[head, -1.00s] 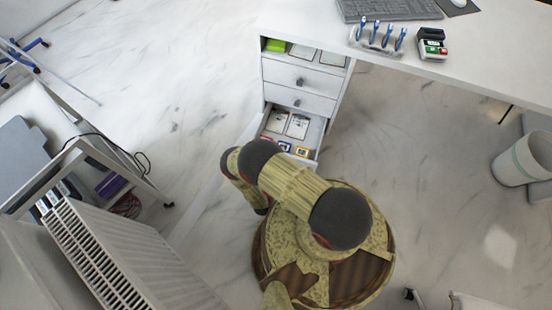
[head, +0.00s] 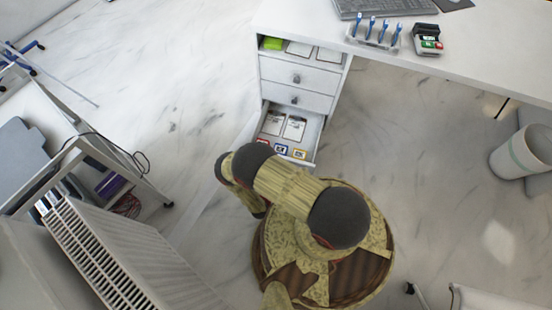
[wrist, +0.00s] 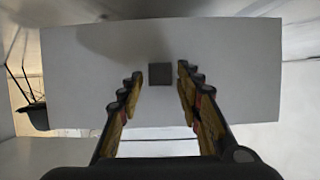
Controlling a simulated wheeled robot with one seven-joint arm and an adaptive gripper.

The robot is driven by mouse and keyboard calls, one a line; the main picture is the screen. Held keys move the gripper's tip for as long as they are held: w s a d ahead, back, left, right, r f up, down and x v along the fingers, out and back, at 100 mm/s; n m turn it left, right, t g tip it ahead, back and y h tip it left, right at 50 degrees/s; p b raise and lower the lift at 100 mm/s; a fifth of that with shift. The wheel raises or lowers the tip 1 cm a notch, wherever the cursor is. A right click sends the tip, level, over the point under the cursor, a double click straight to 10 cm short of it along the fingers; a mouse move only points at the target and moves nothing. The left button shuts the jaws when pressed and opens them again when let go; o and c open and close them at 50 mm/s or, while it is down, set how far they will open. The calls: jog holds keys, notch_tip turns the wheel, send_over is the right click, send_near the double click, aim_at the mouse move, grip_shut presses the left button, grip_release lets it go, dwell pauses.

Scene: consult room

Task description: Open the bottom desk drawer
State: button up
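The bottom desk drawer (head: 318,140) stands pulled out below two shut drawers in the white desk's pedestal. Papers and several small coloured cards lie inside it. In the wrist view, a white drawer front (wrist: 230,70) fills most of the picture, with a dark square knob (wrist: 160,74) at its middle. My gripper (wrist: 160,76) is open, its two fingers either side of the knob with a visible gap on each side. In the head view my arm hides the gripper and the knob.
The desk top (head: 490,50) holds a keyboard, a stand with blue items and a small device. A white radiator (head: 120,250) and a trolley (head: 60,160) stand at left. A bin (head: 520,160) is at right. Floor left of the pedestal is clear.

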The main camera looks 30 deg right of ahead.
jog(key=shift+o, duration=0.4)
jog(key=shift+r, duration=0.1)
notch_tip(320, 180, up, 10)
dwell(0.6)
dwell(0.5)
